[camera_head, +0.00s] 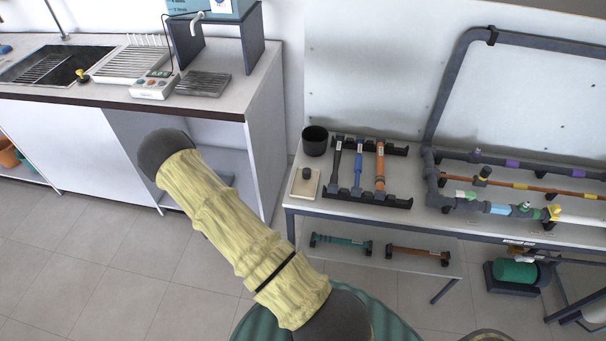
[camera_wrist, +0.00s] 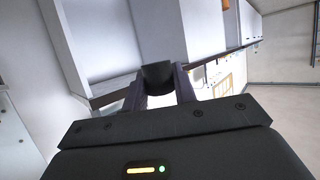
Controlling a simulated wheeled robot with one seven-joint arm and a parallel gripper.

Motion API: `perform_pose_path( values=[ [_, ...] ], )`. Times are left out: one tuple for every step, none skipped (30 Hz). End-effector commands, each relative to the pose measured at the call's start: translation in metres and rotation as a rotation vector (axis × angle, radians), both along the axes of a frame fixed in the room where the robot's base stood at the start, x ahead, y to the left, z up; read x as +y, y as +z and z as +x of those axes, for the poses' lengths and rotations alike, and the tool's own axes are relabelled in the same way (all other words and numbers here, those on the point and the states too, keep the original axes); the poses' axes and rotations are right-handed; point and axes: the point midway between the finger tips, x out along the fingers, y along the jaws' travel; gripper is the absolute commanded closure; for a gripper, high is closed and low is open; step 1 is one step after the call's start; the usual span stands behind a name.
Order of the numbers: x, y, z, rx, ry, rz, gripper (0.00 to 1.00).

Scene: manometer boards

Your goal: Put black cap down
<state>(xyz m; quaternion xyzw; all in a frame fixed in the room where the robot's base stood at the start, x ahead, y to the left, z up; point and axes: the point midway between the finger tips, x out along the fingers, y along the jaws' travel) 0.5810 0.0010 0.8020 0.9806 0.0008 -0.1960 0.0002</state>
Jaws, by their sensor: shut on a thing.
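My gripper (camera_wrist: 160,88) shows in the wrist view with its two dark fingers closed on a small black cap (camera_wrist: 157,73). The cap sits between the fingertips, held in the air away from any surface. In the head view my sleeved arm reaches to the upper left, in front of the counter, and hides the gripper and the held cap. A small dark round piece (camera_head: 306,173) rests on a pale square plate (camera_head: 304,188) at the left end of the table (camera_head: 345,208).
A black cup (camera_head: 315,141) stands behind the plate. A dark rack (camera_head: 378,199) holds several coloured pipes beside it. Pipework (camera_head: 433,175) fills the table's right part. At left is a white counter (camera_head: 110,91) with a sink, a hotplate and a dark stand. Bare tabletop around the plate is narrow.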

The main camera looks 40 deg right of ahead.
Motion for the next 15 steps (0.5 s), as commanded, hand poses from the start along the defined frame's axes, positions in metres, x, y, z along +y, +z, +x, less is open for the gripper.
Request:
perform_pose_path(
  values=[
    [0.0009, 0.0, -0.0001, 0.0, 0.002, 0.001, 0.94],
    [0.001, 0.0, -0.0001, 0.0, 0.002, 0.001, 0.94],
    [0.0012, 0.0, -0.0001, 0.0, 0.002, 0.0, 0.94],
    [0.0012, 0.0, -0.0001, 0.0, 0.002, 0.0, 0.94],
    [0.0013, 0.0, -0.0001, 0.0, 0.002, 0.0, 0.94],
    [0.0013, 0.0, -0.0001, 0.0, 0.002, 0.0, 0.94],
    [0.0012, 0.0001, -0.0001, 0.0, 0.002, 0.0, 0.94],
    [0.0012, 0.0001, -0.0001, 0.0, 0.002, 0.0, 0.94],
    [0.0011, 0.0001, 0.0, 0.0, 0.002, 0.001, 0.94],
    [0.0011, 0.0001, 0.0, 0.0, 0.002, 0.001, 0.94],
    [0.001, 0.0001, 0.0, 0.0, 0.002, 0.001, 0.94],
    [0.0008, 0.0001, 0.0, 0.0, 0.001, 0.0, 0.94],
    [0.0001, 0.0002, 0.0002, 0.0, -0.001, 0.001, 0.94],
    [-0.0014, 0.0004, 0.0006, -0.001, -0.005, 0.0, 0.94],
    [-0.0049, 0.0009, 0.0013, -0.001, -0.015, 0.0, 0.94]
  ],
)
